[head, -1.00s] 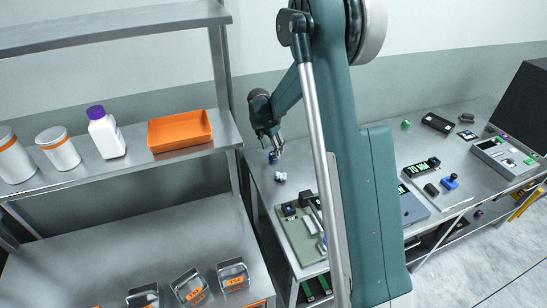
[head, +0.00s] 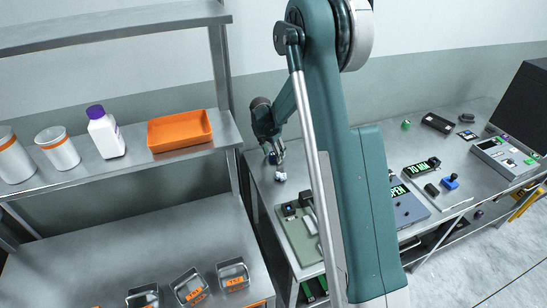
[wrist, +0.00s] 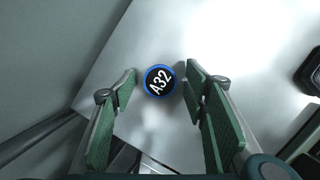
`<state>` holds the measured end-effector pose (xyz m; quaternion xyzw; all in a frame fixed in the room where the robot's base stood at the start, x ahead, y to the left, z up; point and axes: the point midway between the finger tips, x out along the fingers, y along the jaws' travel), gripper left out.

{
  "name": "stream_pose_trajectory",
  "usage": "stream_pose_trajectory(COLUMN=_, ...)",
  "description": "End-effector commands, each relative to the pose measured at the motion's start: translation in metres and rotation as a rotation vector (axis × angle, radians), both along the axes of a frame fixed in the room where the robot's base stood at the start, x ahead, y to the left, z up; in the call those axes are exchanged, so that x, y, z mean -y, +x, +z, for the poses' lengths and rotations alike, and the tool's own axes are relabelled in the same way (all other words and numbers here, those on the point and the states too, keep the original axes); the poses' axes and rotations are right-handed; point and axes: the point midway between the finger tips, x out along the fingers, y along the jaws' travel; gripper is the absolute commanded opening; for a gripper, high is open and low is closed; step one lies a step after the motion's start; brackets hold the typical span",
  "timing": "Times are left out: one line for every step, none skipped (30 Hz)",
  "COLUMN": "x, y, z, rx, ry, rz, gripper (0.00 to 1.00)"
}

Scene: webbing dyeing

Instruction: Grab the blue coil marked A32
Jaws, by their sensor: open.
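The blue coil marked A32 (wrist: 160,82) shows in the wrist view as a round dark disc with a blue rim and white lettering. It sits on the bare metal bench top. My gripper (wrist: 160,92) is open, with one green-padded finger on each side of the coil. Gaps show between the coil and both pads, and the coil is near the fingertips. In the head view my gripper (head: 275,152) is at the left back of the bench, and the small dark blue coil (head: 272,158) is partly hidden by it.
A small whitish item (head: 280,177) lies just in front of the gripper on the bench (head: 262,188). A grey-green board (head: 300,235) with dark parts lies nearer. The shelf with an orange tray (head: 180,140) stands to the left. Bare bench surrounds the coil.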

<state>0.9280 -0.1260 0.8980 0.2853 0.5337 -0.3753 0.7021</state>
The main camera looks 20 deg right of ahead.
Motion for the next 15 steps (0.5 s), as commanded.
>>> stream_pose_trajectory(x=0.0, y=0.0, z=0.0, rx=0.0, ry=0.0, rz=0.0, gripper=0.45)
stream_pose_trajectory(x=0.0, y=0.0, z=0.0, rx=0.0, ry=0.0, rz=0.0, gripper=0.45)
stream_pose_trajectory(x=0.0, y=0.0, z=0.0, rx=0.0, ry=0.0, rz=0.0, gripper=0.4)
stream_pose_trajectory(x=0.0, y=0.0, z=0.0, rx=0.0, ry=0.0, rz=0.0, gripper=0.36)
stream_pose_trajectory(x=0.0, y=0.0, z=0.0, rx=0.0, ry=0.0, rz=0.0, gripper=0.32)
stream_pose_trajectory(x=0.0, y=0.0, z=0.0001, rx=0.0, ry=0.0, rz=0.0, gripper=0.26)
stream_pose_trajectory(x=0.0, y=0.0, z=0.0001, rx=0.0, ry=0.0, rz=0.0, gripper=0.22)
stream_pose_trajectory(x=0.0, y=0.0, z=0.0001, rx=0.0, ry=0.0, rz=0.0, gripper=0.18)
stream_pose_trajectory(x=0.0, y=0.0, z=0.0001, rx=0.0, ry=0.0, rz=0.0, gripper=0.16)
stream_pose_trajectory(x=0.0, y=0.0, z=0.0001, rx=0.0, ry=0.0, rz=0.0, gripper=0.16)
stream_pose_trajectory(x=0.0, y=0.0, z=0.0001, rx=0.0, ry=0.0, rz=0.0, gripper=0.16)
stream_pose_trajectory(x=0.0, y=0.0, z=0.0001, rx=0.0, ry=0.0, rz=0.0, gripper=0.16)
stream_pose_trajectory(x=0.0, y=0.0, z=0.0001, rx=0.0, ry=0.0, rz=0.0, gripper=0.16)
stream_pose_trajectory(x=0.0, y=0.0, z=0.0001, rx=0.0, ry=0.0, rz=0.0, gripper=0.16)
stream_pose_trajectory(x=0.0, y=0.0, z=0.0001, rx=0.0, ry=0.0, rz=0.0, gripper=0.16)
